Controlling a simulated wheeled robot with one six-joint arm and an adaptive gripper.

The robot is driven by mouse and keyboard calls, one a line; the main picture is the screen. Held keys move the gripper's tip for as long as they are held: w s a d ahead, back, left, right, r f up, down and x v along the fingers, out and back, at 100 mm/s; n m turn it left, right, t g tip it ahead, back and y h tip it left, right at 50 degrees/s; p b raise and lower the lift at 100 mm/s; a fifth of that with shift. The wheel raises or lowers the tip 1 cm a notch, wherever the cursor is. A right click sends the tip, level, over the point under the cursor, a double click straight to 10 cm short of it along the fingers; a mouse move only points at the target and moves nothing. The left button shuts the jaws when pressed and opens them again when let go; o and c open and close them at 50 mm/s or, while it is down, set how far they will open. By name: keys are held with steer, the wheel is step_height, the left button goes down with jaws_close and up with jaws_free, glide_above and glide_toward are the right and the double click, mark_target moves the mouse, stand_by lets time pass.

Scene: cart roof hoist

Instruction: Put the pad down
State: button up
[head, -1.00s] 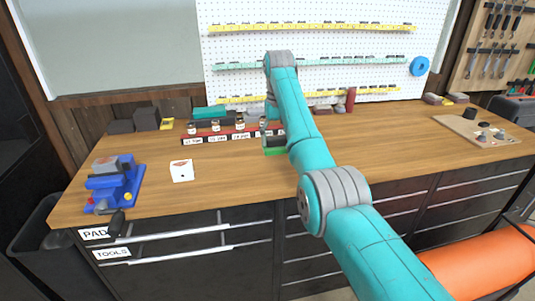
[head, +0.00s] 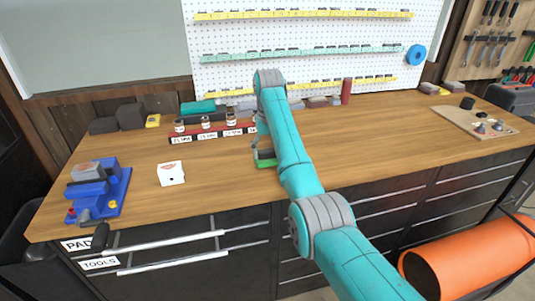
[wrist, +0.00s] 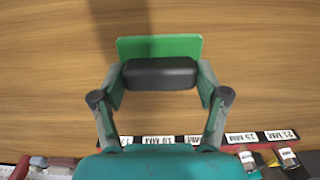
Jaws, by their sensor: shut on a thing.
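The pad is a green plate with a black block on it. In the wrist view my gripper (wrist: 160,95) is shut on the black block (wrist: 160,73), with one finger at each end. The green plate (wrist: 160,46) shows beyond the block. In the head view the green part of the pad (head: 266,163) shows low beside my arm, above the middle of the wooden bench (head: 215,165). My arm hides much of the gripper and pad there. I cannot tell whether the pad touches the bench top.
A labelled rack with small jars (head: 208,134) stands behind the pad. A board with knobs (head: 480,123) lies at the far right. Bench top between the pad and white box is clear.

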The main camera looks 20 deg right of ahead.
steer(key=shift+f, duration=0.9)
steer(key=shift+f, duration=0.15)
steer(key=o, duration=1.2)
steer(key=shift+o, duration=0.2)
